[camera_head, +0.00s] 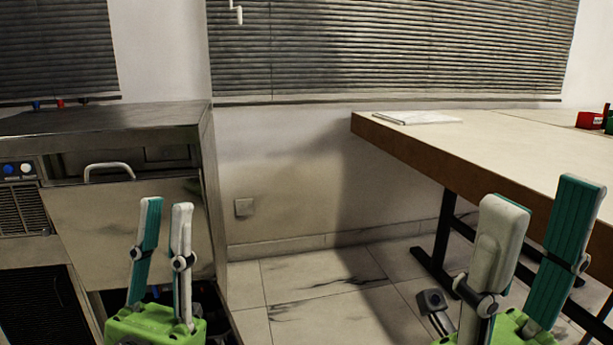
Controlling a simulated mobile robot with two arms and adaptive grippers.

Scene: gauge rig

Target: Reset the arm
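My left gripper (167,203) is at the lower left, pointing up, with its pale and teal fingers apart and nothing between them. It appears in front of the open panel of the metal cabinet. My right gripper (543,190) is at the lower right, also pointing up. Its fingers are apart and empty, and it appears in front of the table. Both grippers have green bodies, cut off by the lower picture edge. Neither is seen holding anything.
A metal cabinet (110,120) stands at the left with a tilted front panel (125,225). A pale table (520,140) with a brown edge stands at the right, bearing a white flat item (417,117) and a red container (589,120). Tiled floor (325,280) lies between.

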